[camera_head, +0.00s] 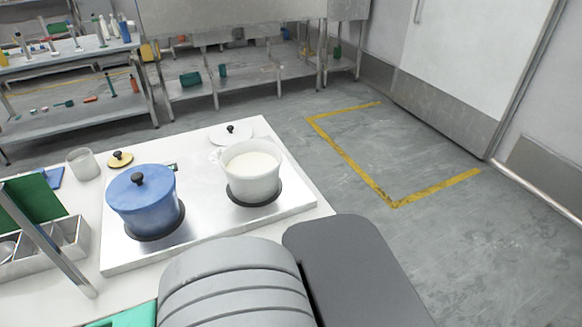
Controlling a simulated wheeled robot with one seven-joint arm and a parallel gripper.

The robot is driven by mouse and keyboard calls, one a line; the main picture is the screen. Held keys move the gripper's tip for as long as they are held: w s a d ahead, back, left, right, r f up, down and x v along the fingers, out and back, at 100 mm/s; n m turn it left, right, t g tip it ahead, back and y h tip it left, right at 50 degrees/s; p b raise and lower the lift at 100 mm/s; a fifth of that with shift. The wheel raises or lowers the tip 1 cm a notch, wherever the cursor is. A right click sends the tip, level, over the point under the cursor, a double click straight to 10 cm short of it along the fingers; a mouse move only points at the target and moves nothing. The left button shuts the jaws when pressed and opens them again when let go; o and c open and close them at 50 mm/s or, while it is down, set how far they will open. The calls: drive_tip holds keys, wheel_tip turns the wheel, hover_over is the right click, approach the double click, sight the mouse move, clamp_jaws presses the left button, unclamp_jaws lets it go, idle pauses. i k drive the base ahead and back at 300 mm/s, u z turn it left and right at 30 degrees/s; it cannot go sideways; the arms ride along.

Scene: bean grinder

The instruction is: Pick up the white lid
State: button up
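The white lid (226,136) with a dark knob lies flat at the back of the silver cooktop panel, behind the white pot. The white pot (252,183) stands uncovered on the right burner with a pale content inside; its rim hides a little of the lid's front edge. My gripper is not in view. Only grey rounded parts, which look like my own arm, show at the bottom middle, in front of the panel.
A blue lidded pot (143,205) stands on the left burner. A small yellow lid (120,159) and a glass jar (83,163) are behind it. A metal compartment box (48,246) is at the left. Floor right of the counter is clear.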

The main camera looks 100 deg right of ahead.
sight(228, 133)
drive_tip(key=k, duration=0.3)
drive_tip(key=u, duration=1.1)
drive_tip(key=i, duration=0.85)
drive_tip(key=z, duration=4.75)
drive_tip(key=i, duration=0.5)
drive_tip(key=z, duration=0.05)
